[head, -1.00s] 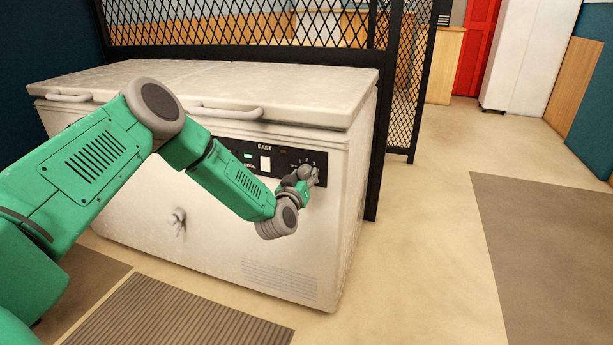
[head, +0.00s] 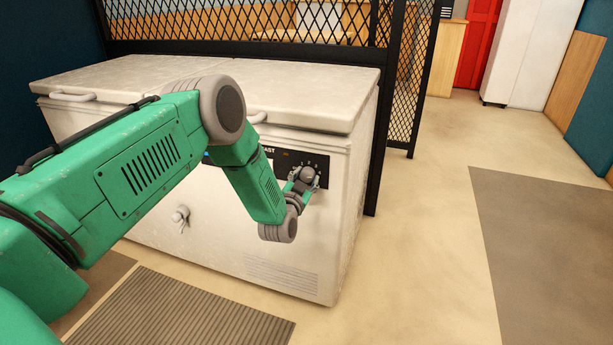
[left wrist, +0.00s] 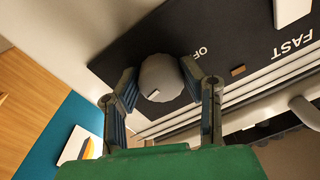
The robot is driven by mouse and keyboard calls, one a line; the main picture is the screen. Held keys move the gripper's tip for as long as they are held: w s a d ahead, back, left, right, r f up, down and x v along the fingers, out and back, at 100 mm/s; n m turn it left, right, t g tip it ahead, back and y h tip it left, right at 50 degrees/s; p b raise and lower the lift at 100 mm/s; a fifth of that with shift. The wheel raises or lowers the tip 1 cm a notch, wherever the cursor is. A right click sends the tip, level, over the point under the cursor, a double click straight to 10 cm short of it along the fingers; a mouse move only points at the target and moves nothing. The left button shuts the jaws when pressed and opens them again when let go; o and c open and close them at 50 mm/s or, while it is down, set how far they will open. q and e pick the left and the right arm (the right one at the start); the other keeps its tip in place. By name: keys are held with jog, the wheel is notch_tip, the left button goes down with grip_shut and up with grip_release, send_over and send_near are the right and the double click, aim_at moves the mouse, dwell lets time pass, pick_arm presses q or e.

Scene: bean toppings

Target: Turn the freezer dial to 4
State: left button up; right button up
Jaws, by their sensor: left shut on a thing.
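The white chest freezer (head: 220,240) stands ahead with its lid shut. Its black control panel (head: 322,163) is on the upper right of the front face. The grey round dial (left wrist: 160,77) shows in the left wrist view between the two fingers, near the letters "OF" on the panel. A small light mark shows on its lower rim. My left gripper (left wrist: 158,90) is shut on the dial, one finger on each side. In the head view the left gripper (head: 303,177) covers much of the dial. I cannot read which number the dial points to. My right gripper is not in view.
A black mesh fence (head: 240,25) stands behind the freezer, with a mesh panel (head: 405,85) at its right. A ribbed grey mat (head: 180,312) lies on the floor in front. The floor to the right is open.

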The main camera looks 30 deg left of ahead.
pick_arm(q)
jog(key=shift+f+m, duration=0.1)
jog(key=shift+m, duration=0.3)
jog(key=o, duration=1.1)
jog(key=shift+o, duration=0.2)
jog(key=shift+s, duration=0.15)
jog(key=shift+s+d, duration=0.15)
jog(key=shift+s, duration=0.15)
jog(key=v, duration=1.1)
jog(key=shift+s, duration=0.1)
